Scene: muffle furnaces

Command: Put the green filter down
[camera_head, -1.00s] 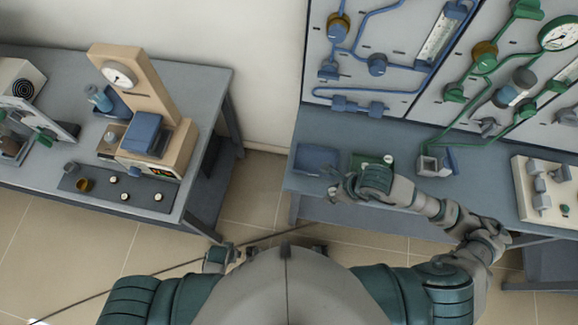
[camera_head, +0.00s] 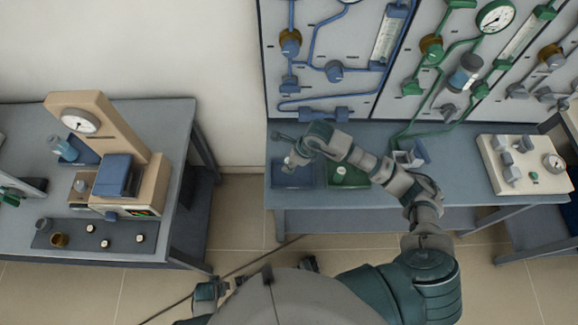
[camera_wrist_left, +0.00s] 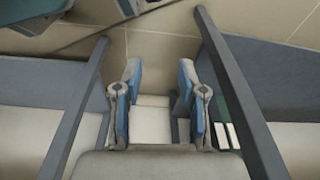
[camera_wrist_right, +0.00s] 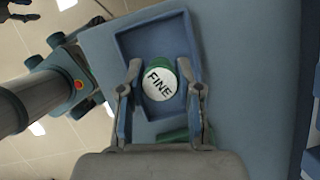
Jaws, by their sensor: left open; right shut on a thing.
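My right gripper (camera_wrist_right: 160,90) is shut on the green filter (camera_wrist_right: 150,64), a short green cylinder with a white face marked FINE. The filter shows between the fingers in the right wrist view, over the blue tray (camera_wrist_right: 126,50). I cannot tell whether it touches the tray floor. In the head view the right gripper (camera_head: 290,162) is over the blue tray (camera_head: 293,184), and the hand hides most of the filter. My left gripper (camera_wrist_left: 155,85) is open and empty above the floor. In the head view it is low, near the robot's body (camera_head: 212,292).
A green tray (camera_head: 356,180) holding a white-topped piece (camera_head: 341,170) is right of the blue tray on the blue bench (camera_head: 465,165). A cream block (camera_head: 522,165) stands further right. Piped panels rise behind. A separate table (camera_head: 175,120) with a beige gauge device (camera_head: 135,140) is left.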

